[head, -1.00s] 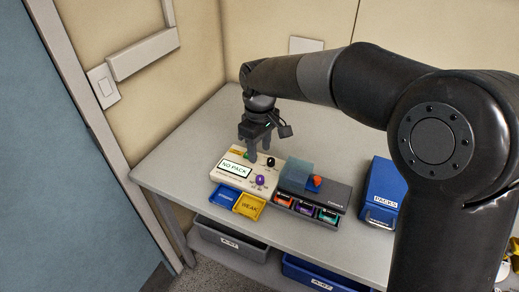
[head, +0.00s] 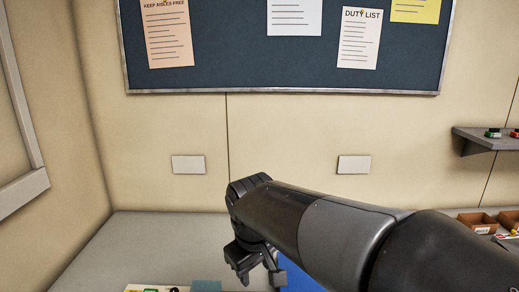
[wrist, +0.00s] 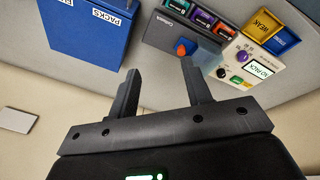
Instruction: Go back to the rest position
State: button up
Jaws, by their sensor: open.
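My gripper (head: 260,274) hangs over the grey table at the bottom of the head view, its fingers pointing down. In the wrist view my gripper (wrist: 159,78) is open, with nothing between its fingers. The cream pump (wrist: 238,68) reads "NO PACK" and lies apart from the fingers at the right. The dark grey holder (wrist: 170,38) has several coloured packs in a row and an orange-red knob (wrist: 185,47). In the head view only the pump's top edge (head: 135,288) shows.
A blue "PACKS" box (wrist: 90,35) stands beside the holder. A yellow "WEAK" tray (wrist: 264,23) and a blue tray (wrist: 286,40) adjoin the pump. A wall shelf (head: 490,141) and brown bins (head: 478,222) are at right. The table's left part (head: 140,245) is clear.

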jog(key=s+d+m+t, duration=0.2)
jog(key=s+d+m, duration=0.6)
jog(key=s+d, duration=0.4)
jog(key=d, duration=0.3)
jog(key=shift+s+d+f+t, duration=0.2)
jog(key=shift+d+f+t, duration=0.1)
jog(key=shift+d+f, duration=0.1)
